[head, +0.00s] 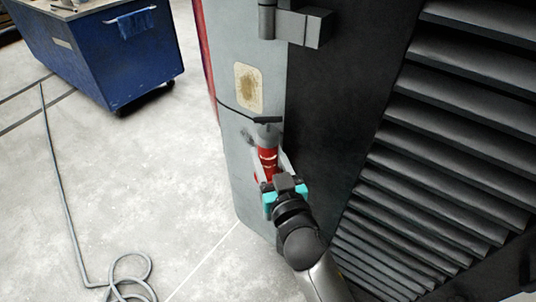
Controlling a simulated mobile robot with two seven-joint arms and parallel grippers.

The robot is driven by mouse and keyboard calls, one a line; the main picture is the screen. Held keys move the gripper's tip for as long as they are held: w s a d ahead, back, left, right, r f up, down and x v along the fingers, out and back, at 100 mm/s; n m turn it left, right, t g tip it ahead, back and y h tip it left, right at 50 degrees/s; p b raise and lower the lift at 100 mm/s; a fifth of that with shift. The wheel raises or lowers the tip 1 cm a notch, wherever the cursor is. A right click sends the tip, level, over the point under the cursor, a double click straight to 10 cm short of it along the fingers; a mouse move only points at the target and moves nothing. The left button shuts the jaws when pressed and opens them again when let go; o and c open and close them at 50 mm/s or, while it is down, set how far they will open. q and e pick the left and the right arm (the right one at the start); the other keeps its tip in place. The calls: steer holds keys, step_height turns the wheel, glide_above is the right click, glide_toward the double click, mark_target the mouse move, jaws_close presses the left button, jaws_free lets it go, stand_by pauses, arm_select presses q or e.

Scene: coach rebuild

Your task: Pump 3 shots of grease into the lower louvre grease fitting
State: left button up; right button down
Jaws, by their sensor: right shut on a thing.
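My right gripper (269,176) is shut on a red and grey grease gun (268,157). The gun is held upright against or just in front of the grey panel edge, below a dark bracket and a thin dark line. The dark louvre slats (452,115) run down the right side of the view. I cannot make out the lower louvre grease fitting. Whether the gun's tip touches anything is too small to tell. My left gripper is not in view.
A blue wheeled cabinet (85,55) with a blue cloth (137,22) on its rail stands at the upper left. A grey hose (66,200) lies coiled on the floor. A tan patch (248,88) marks the grey panel (233,45). The floor at left is mostly clear.

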steer(key=shift+f+b, duration=0.7)
steer(key=shift+f, duration=0.3)
steer(key=shift+r, duration=0.1)
stand_by(0.6)
steer(key=shift+r+p, duration=0.75)
steer(key=shift+p, duration=0.15)
steer(key=shift+r, duration=0.35)
steer(key=shift+p, duration=0.35)
stand_by(0.4)
steer(key=shift+f+b, duration=0.8)
steer(key=shift+f, duration=0.4)
stand_by(0.6)
steer(key=shift+r, duration=0.1)
stand_by(0.3)
steer(key=shift+r+p, duration=0.7)
steer(key=shift+p, duration=0.25)
steer(key=shift+r, duration=0.35)
